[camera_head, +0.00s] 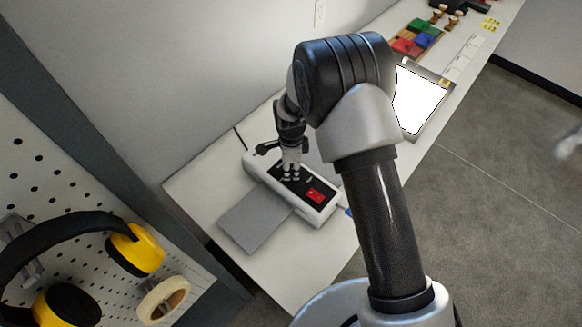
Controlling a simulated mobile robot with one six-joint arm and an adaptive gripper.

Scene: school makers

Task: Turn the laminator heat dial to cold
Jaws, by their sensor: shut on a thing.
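The laminator (255,167) is a white box with a black control panel, standing on the white bench near its left end. A red switch (315,196) sits on the right part of the panel. My gripper (290,178) points down at the middle of the panel, with its fingertips at the panel surface. It is shut on what seems to be the heat dial, which the fingers hide. The dial's pointer and its setting cannot be read from here.
A grey sheet (253,218) lies in front of the laminator. The white bench (200,190) runs to the upper right, with a bright white panel in a tray (443,103) and coloured blocks (420,32). Yellow ear defenders (135,250) and a tape roll (163,300) hang on the pegboard at lower left.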

